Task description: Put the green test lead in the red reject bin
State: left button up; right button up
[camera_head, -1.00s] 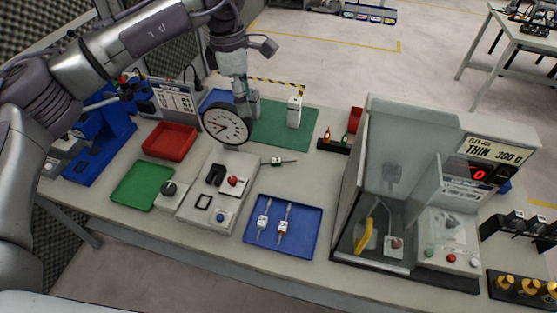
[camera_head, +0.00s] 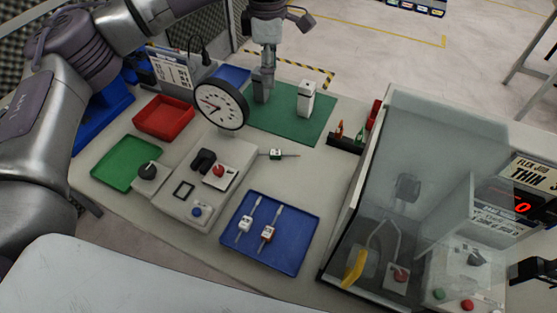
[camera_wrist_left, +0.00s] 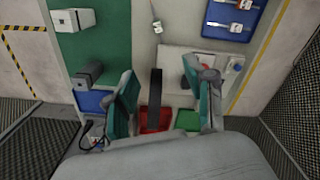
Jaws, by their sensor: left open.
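The part that looks like the green test lead (camera_head: 277,154), a small body with a green mark and thin dark leads, lies on the bare bench right of the grey control box. It also shows in the left wrist view (camera_wrist_left: 157,27). The red bin (camera_head: 164,117) stands at the back left of the bench and looks empty; part of it shows between the fingers in the wrist view (camera_wrist_left: 150,128). My left gripper (camera_head: 268,68) is open and empty above the back of the green mat, beyond the dial. Its spread fingers (camera_wrist_left: 160,88) show in the wrist view.
A round dial (camera_head: 220,105) stands close to my left gripper. A grey post and a white block (camera_head: 306,98) stand on the green mat (camera_head: 290,125). A blue tray (camera_head: 295,248) holds two similar leads. A green tray (camera_head: 124,164) lies before the red bin. A glass-walled tester (camera_head: 410,190) fills the right.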

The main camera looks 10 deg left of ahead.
pick_arm(q)
jog(key=b, duration=1.3)
send_over(272, 152)
notch_tip(272, 152, down, 14)
notch_tip(272, 152, down, 9)
jog(key=shift+s+d+r+p, duration=0.1)
jog(key=shift+r+p, duration=0.1)
jog(key=shift+p, duration=0.65)
notch_tip(272, 152, down, 4)
jog(key=shift+f+p, duration=0.1)
jog(key=shift+p, duration=0.6)
jog(key=shift+f, duration=0.5)
grip_shut()
